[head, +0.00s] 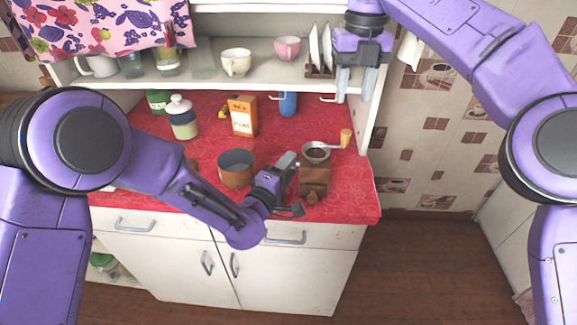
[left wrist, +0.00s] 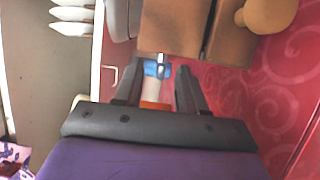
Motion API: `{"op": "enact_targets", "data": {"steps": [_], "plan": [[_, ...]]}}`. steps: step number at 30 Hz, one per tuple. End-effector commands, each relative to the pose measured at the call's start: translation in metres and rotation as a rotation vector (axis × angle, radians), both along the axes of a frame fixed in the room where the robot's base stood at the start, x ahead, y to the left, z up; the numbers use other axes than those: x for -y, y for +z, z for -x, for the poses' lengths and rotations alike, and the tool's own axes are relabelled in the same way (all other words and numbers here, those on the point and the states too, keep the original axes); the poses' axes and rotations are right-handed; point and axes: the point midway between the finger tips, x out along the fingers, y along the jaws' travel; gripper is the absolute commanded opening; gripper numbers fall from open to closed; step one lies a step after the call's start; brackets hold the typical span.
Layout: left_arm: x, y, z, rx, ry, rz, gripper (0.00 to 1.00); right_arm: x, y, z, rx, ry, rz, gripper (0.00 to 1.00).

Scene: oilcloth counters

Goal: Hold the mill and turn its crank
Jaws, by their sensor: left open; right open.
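The mill (head: 313,178) is a brown wooden box with a metal bowl top and a drawer knob in front; it stands upright near the counter's front right. Its crank ends in a wooden knob (head: 346,138) to the right. My left gripper (head: 289,184) is open close at the mill's left side; whether it touches cannot be told. My right gripper (head: 356,84) is open and empty, pointing down, above and right of the mill, apart from the crank.
A brown pot (head: 236,168) stands left of the mill, by my left arm. A shelf (head: 220,77) with cups and plates runs at the back. The red counter (head: 356,185) is bare right of the mill.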

Motion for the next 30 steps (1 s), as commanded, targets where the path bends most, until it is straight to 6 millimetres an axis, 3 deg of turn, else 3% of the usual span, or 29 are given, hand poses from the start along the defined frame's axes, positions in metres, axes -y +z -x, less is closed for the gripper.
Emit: {"op": "enact_targets", "data": {"steps": [10, 11, 14, 20, 27, 30], "plan": [[0.004, 0.000, -0.007, 0.000, 0.000, 0.000, 0.40, 0.000, 0.000, 0.000, 0.000, 0.000, 0.000, 0.43], [0.004, 0.000, -0.007, 0.000, 0.000, 0.000, 0.34, 0.000, 0.000, 0.000, 0.000, 0.000, 0.000, 0.43], [0.004, 0.000, -0.007, 0.000, 0.000, 0.000, 0.01, 0.000, 0.000, 0.000, 0.000, 0.000, 0.000, 0.43], [0.003, 0.000, -0.007, 0.000, 0.001, 0.000, 0.00, 0.000, 0.000, 0.000, 0.000, 0.016, 0.000, 0.47], [0.003, 0.000, -0.007, 0.000, 0.001, 0.000, 0.00, 0.000, -0.006, 0.000, 0.000, 0.342, 0.003, 0.47], [0.003, 0.000, -0.007, 0.000, 0.001, 0.000, 0.00, 0.001, -0.012, 0.000, -0.002, 0.387, 0.001, 0.47]]}}
